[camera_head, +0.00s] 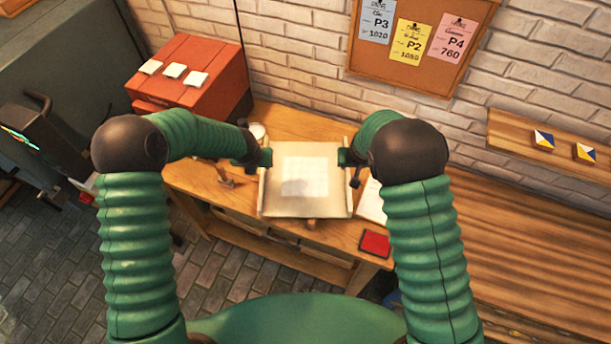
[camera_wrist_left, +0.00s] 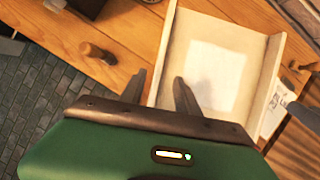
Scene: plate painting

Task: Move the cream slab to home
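The cream slab (camera_head: 280,205) lies on the wooden bench in front of me, a flat board with raised side walls and a paler square (camera_head: 305,177) in its middle. It also shows in the left wrist view (camera_wrist_left: 255,45). My left gripper (camera_head: 266,158) is at the slab's left wall. In the left wrist view its two fingers (camera_wrist_left: 160,88) stand apart, one on each side of that wall. My right gripper (camera_head: 346,158) is at the right wall; its fingers are too small to tell open from shut.
The wooden bench (camera_head: 195,180) holds a red pad (camera_head: 375,243) at the front right, a white sheet (camera_head: 372,203) right of the slab and a wooden-handled tool (camera_head: 224,176) to the left. A red box (camera_head: 190,75) stands behind left. A brick wall closes the back.

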